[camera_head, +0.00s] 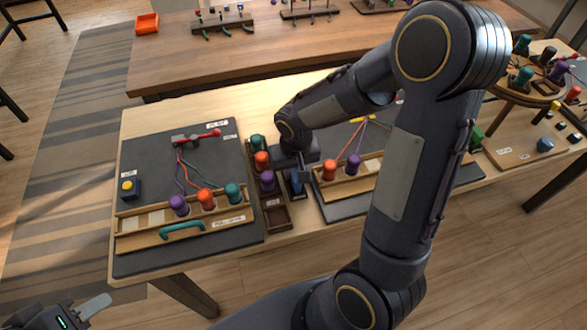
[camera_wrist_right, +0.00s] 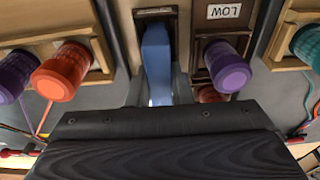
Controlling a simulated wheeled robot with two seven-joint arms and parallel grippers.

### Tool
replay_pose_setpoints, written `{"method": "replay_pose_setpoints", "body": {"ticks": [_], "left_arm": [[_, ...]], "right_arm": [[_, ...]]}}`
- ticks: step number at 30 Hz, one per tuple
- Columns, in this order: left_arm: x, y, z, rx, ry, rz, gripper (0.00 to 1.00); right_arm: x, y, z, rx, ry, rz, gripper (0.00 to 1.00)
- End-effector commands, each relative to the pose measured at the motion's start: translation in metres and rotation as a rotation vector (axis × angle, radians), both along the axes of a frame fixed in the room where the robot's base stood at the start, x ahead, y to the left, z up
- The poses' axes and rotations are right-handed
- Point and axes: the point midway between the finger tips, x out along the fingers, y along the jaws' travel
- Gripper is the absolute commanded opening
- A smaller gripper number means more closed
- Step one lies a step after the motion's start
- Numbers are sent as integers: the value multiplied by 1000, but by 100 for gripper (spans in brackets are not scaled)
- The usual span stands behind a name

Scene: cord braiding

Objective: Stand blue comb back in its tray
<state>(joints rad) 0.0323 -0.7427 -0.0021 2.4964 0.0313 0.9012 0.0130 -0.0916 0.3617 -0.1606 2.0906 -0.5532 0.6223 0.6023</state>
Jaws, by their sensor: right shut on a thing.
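The blue comb (camera_wrist_right: 157,58) stands between the two fingers of my right gripper (camera_wrist_right: 158,88) in the right wrist view. Its far end is at a small dark-framed tray (camera_wrist_right: 141,14); I cannot tell whether it rests in it. In the head view a little of the blue comb (camera_head: 296,182) shows below my right gripper (camera_head: 302,174), which is shut on it. My left gripper (camera_head: 84,311) is at the bottom left corner, away from the table, partly cut off; its jaw opening is unclear.
A dark rack (camera_head: 277,216) of coloured bobbins, labelled LOW in the wrist view, stands close beside the comb. Braiding boards with corded bobbins lie on both sides: the left board (camera_head: 135,255) and the right one. A teal handle (camera_head: 181,232) lies on the left board.

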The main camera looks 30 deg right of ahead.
Motion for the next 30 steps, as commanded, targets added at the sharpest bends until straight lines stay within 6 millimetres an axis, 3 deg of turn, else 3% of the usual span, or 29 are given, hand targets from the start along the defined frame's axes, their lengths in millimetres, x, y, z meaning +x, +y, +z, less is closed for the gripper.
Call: {"method": "replay_pose_setpoints", "body": {"ticks": [8,9,14,23,30], "left_arm": [[0,0,0,0,0,0,36],[0,0,0,0,0,0,36],[0,0,0,0,0,0,36],[0,0,0,0,0,0,36],[0,0,2,0,0,0,36]], "right_arm": [[0,0,0,0,0,0,0],[0,0,0,0,0,0,24],[0,0,0,0,0,0,45],[0,0,2,0,-1,0,45],[-3,1,37,1,-6,-1,45]]}}
